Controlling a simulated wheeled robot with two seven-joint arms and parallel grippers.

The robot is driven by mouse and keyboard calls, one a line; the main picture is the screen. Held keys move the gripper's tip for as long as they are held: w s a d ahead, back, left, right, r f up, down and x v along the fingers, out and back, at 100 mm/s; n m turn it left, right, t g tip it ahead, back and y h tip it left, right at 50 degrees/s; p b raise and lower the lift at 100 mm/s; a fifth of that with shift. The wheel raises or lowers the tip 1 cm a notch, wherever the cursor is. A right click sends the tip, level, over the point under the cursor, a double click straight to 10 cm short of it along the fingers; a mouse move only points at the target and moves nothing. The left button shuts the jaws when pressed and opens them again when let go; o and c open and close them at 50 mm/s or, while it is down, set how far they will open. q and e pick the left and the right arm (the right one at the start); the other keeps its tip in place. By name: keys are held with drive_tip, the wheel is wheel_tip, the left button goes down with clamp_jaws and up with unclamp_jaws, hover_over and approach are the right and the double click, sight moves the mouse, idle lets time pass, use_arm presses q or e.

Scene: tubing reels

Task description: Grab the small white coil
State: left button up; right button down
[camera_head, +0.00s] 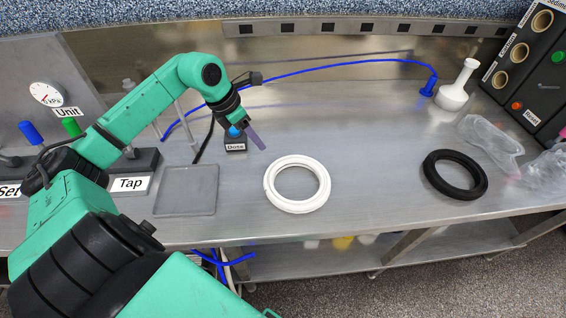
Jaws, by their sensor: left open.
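A white coil (269,187) lies flat on the steel bench, in the middle of the head view. It is a ring with an open centre. My left arm comes in from the left and bends down over the bench. My left gripper (257,140) is open and empty, above and a little left of the white coil, apart from it. Its purple finger shows; the other finger is hard to make out. My right gripper is not in view.
A small box labelled Dose (236,147) is beside my left gripper. A grey tray (187,191) lies left of the white coil. Bench between the coils is clear.

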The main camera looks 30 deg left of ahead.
use_arm(q)
drive_tip(key=b, duration=0.2)
hover_over(278, 164)
drive_tip(key=s, duration=0.3)
drive_tip(key=f, duration=0.6)
drive_tip(key=shift+w+a+f, duration=0.1)
drive_tip(key=shift+a+f, duration=0.15)
drive_tip(key=shift+f, duration=0.1)
drive_tip(key=f, duration=0.2)
drive_tip(key=w+f+b, duration=0.1)
drive_tip(key=f, duration=0.1)
drive_tip(key=w+f+b, duration=0.1)
drive_tip(key=shift+w+f, duration=0.2)
drive_tip(key=shift+f, duration=0.2)
drive_tip(key=shift+w+d+f, duration=0.1)
drive_tip(key=shift+d, duration=0.15)
clamp_jaws()
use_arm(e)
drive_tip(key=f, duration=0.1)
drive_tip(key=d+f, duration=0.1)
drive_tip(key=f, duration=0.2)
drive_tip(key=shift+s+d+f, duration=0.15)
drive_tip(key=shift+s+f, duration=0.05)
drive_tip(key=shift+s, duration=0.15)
